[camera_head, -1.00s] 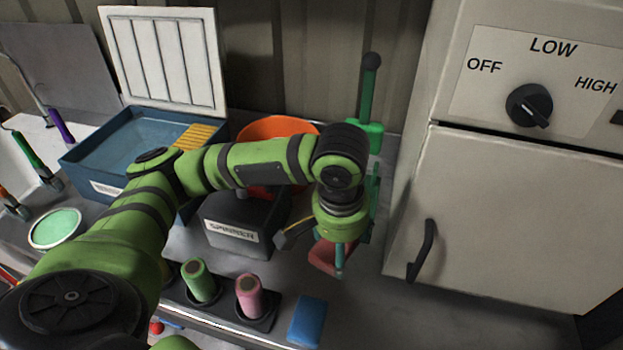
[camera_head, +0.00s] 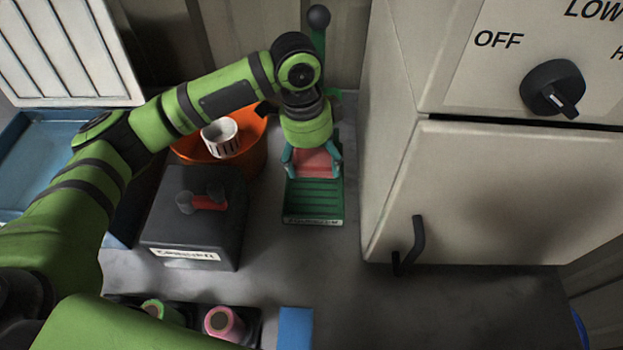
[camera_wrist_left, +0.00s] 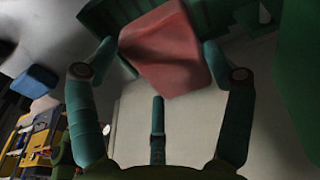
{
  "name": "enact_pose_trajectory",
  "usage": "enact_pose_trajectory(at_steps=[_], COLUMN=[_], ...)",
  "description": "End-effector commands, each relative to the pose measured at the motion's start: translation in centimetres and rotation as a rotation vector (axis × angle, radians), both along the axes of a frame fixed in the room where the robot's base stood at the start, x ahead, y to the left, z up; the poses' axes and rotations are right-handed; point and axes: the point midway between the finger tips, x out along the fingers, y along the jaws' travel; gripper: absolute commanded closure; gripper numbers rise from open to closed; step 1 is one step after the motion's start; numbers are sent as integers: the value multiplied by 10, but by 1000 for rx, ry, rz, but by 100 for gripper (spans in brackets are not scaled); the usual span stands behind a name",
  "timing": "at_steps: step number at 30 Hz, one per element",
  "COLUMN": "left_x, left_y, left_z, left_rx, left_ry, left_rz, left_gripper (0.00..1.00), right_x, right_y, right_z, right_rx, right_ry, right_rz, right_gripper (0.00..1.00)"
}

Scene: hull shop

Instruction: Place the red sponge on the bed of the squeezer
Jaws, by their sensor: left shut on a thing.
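The red sponge (camera_head: 314,161) is held between the fingers of my left gripper (camera_head: 312,160), which is shut on it. In the left wrist view the sponge (camera_wrist_left: 166,50) sits tilted between the two teal fingertips. The squeezer is green, with a ribbed bed (camera_head: 314,200) and an upright lever topped by a dark knob. In the head view the sponge is over the rear part of the bed; I cannot tell whether it touches. My left wrist hides the squeezer's middle. My right gripper is not in view.
A black box (camera_head: 195,220) with a red handle stands left of the squeezer. An orange bucket (camera_head: 250,150) with a white cup is behind it. A pale cabinet (camera_head: 490,190) stands close on the right. A blue block (camera_head: 296,327) lies at the front.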

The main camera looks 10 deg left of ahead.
Motion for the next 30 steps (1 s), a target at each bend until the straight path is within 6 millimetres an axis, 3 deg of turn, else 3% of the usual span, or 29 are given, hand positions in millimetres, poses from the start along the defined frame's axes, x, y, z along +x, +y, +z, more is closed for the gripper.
enact_pose_trajectory(at_steps=[3,15,28,29,30], left_x=[-1,-1,-1,-1,0], left_y=[1,1,0,0,0], left_z=[-21,-69,-78,-78,-78], left_rx=[1,1,0,0,0], left_ry=[5,2,-1,-1,-1], left_rz=[2,3,2,2,2], left_gripper=[50,50,50,15,0], right_x=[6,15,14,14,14], right_y=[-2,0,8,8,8], right_z=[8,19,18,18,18], right_rx=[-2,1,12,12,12], right_ry=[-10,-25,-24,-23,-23], right_rz=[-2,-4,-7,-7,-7], right_gripper=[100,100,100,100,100])
